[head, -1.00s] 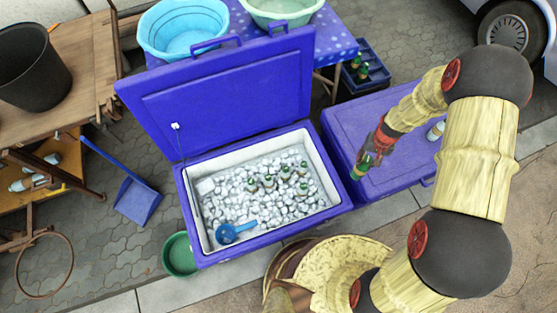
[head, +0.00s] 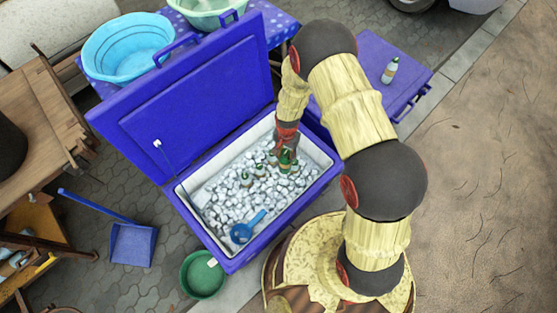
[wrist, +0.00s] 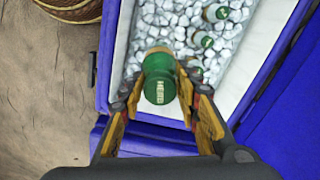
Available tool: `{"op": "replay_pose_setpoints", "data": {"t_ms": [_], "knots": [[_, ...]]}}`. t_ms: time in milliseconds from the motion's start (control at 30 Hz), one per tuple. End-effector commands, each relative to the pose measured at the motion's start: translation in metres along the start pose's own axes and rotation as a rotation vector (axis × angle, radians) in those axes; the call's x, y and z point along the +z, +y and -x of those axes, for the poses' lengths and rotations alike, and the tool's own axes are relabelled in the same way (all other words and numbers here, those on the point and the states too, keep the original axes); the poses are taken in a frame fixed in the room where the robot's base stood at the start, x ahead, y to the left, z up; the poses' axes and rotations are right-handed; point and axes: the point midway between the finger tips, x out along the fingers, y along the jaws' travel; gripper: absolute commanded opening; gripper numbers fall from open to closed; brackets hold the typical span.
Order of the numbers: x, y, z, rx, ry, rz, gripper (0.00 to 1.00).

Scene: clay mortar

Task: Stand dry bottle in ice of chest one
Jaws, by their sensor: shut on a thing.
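The open blue chest (head: 217,262) is full of white ice (head: 225,200), with several green-necked bottles (wrist: 203,40) standing in it. My gripper (head: 286,147) is over the right part of the ice. It is shut on a green bottle (head: 287,161), which also shows between the fingers in the wrist view (wrist: 160,80). In the wrist view the held bottle is over the chest's near end. I cannot tell whether its base touches the ice. A chest number is not readable.
A blue scoop (head: 245,230) lies in the ice. The raised lid (head: 190,95) stands along the far side. A closed blue chest (head: 365,60) behind carries a pale bottle (head: 390,71). A green basin (head: 202,274) sits before the open chest.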

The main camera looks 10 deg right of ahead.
Motion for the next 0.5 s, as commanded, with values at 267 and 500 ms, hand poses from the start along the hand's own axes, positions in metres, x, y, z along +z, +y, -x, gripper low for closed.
{"op": "replay_pose_setpoints", "data": {"t_ms": [267,500], "knots": [[0.019,-0.016,-0.025,-0.001,0.0,-0.218,0.07],[0.021,-0.018,-0.035,-0.001,0.001,-0.259,0.07]]}}
